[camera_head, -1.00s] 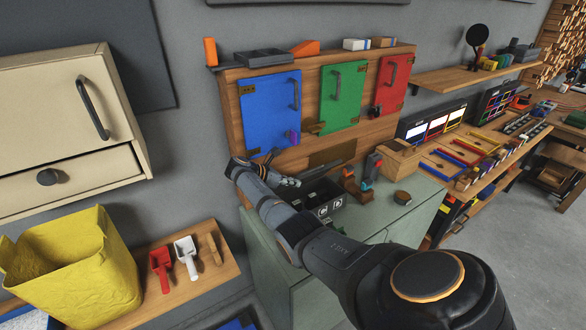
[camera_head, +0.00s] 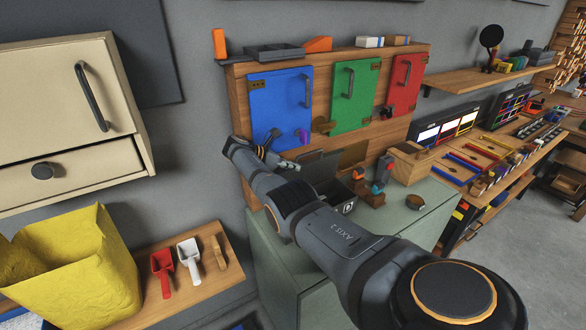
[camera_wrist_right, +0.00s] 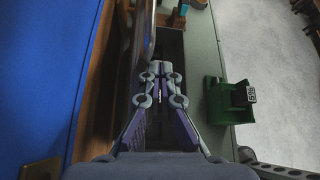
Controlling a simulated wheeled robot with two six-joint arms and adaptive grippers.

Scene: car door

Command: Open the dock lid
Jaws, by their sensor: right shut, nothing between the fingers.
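The dock is a dark open-topped box (camera_head: 345,199) with white markings, standing on the grey-green cabinet top; my right arm hides much of it. A dark flat panel that looks like its lid (camera_head: 320,168) stands raised at the back of the box, close to upright. My right gripper (camera_head: 293,166) is just left of this panel and in front of the wooden board. In the right wrist view, the gripper (camera_wrist_right: 160,68) is shut and empty, with its tips beside the panel's edge and the dark box interior beyond. Contact with the panel cannot be told. My left gripper is out of view.
Blue (camera_head: 279,105), green (camera_head: 352,100) and red (camera_head: 408,82) doors hang on the wooden board behind. Small items and a wooden block (camera_head: 410,163) stand right of the box. A green holder (camera_wrist_right: 229,104) shows in the wrist view.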

